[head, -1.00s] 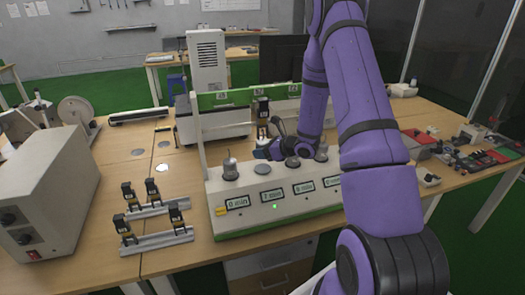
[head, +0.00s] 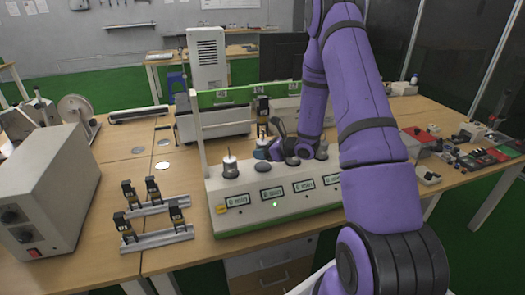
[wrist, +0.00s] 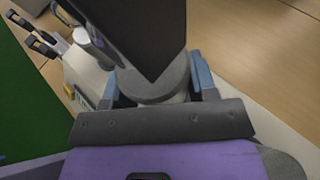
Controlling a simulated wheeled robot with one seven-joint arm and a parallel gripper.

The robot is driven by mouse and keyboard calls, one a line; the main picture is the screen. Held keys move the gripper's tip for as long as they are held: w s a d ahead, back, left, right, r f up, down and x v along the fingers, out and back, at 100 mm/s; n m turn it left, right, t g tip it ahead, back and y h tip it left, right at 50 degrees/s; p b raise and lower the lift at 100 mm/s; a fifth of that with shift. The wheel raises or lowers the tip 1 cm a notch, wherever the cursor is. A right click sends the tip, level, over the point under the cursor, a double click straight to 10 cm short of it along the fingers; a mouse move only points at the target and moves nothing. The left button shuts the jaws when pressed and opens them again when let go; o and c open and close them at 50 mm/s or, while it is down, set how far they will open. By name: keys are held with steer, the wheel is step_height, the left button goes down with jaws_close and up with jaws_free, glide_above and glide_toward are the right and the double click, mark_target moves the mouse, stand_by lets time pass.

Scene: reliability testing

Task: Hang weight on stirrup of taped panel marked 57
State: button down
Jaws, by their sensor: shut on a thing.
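My gripper (head: 264,151) is at the second station from the left on the white test rig (head: 216,190). Its blue fingers (wrist: 160,92) are shut on a grey round weight (wrist: 158,84). A black taped panel (head: 262,104) hangs from the rig's green top bar, just above the gripper. In the wrist view a dark panel (wrist: 140,35) fills the top and hides part of the weight. The stirrup and its contact with the weight cannot be made out. The number on the panel is too small to read.
Another weight (head: 230,166) stands at the left station, and one (head: 322,151) stands right of my gripper. Racks with several black clips (head: 155,208) lie at the left front. A beige box (head: 45,195) stands farther left. Small parts lie on the right of the table.

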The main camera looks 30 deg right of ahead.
steer(key=shift+f, duration=0.15)
steer(key=shift+c, duration=1.7)
jaws_free()
steer(key=v, duration=1.1)
steer(key=shift+w, duration=0.1)
